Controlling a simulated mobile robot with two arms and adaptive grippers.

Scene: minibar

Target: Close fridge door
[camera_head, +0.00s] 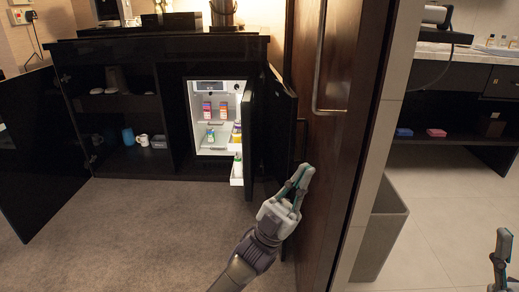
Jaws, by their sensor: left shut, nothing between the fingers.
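The lit mini fridge (203,128) stands in the black cabinet, with small bottles and cartons on its shelves. Its door (248,135) is open, swung out toward me on the right side, with white door shelves showing on its inner face. My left gripper (303,172) is shut and empty, in front of and to the right of the fridge door, close to the brown wooden door. I cannot tell from this view whether it touches anything. My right gripper (502,240) is partly in view at the lower right edge, far from the fridge; its fingers do not show clearly.
A black cabinet door (277,125) stands open just right of the fridge door. Another cabinet door (40,150) is open at the left. The wooden door (338,130) with a long metal handle stands right of my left gripper. The carpet (140,225) before the cabinet is clear.

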